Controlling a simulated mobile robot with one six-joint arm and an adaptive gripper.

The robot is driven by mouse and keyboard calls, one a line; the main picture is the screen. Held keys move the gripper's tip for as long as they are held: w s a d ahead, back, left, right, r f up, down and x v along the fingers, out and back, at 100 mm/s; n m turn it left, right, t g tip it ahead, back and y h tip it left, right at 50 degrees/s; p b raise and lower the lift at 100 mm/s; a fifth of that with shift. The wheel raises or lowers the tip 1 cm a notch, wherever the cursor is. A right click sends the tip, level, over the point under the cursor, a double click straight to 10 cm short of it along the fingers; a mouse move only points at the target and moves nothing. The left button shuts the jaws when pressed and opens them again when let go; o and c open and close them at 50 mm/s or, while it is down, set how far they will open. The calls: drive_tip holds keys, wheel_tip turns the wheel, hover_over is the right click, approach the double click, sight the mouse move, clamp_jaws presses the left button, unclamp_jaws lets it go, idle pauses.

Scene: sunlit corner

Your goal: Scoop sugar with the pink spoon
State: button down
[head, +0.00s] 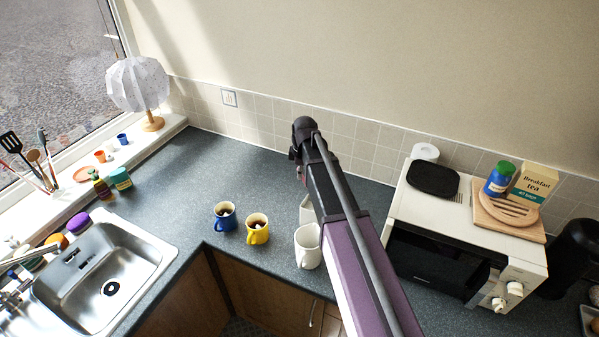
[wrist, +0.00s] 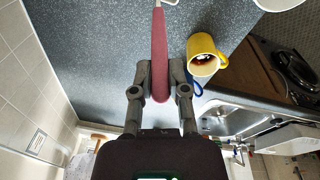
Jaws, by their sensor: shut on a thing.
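In the wrist view my gripper (wrist: 160,82) is shut on the pink spoon (wrist: 159,45), its fingers on either side of the dusky pink handle. The spoon's pale far end is cut off at the top edge. No sugar is clearly visible.
A yellow mug (head: 257,229) with dark contents and a blue mug (head: 226,216) stand left of the white mug. The yellow mug (wrist: 201,66) is close right of the spoon in the wrist view. A microwave (head: 437,225) stands right, a sink (head: 105,276) left. The back counter is clear.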

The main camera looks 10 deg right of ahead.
drive_tip(key=shift+r+p, duration=1.4)
drive_tip(key=shift+r, duration=0.2)
drive_tip(key=shift+s+f, duration=0.1)
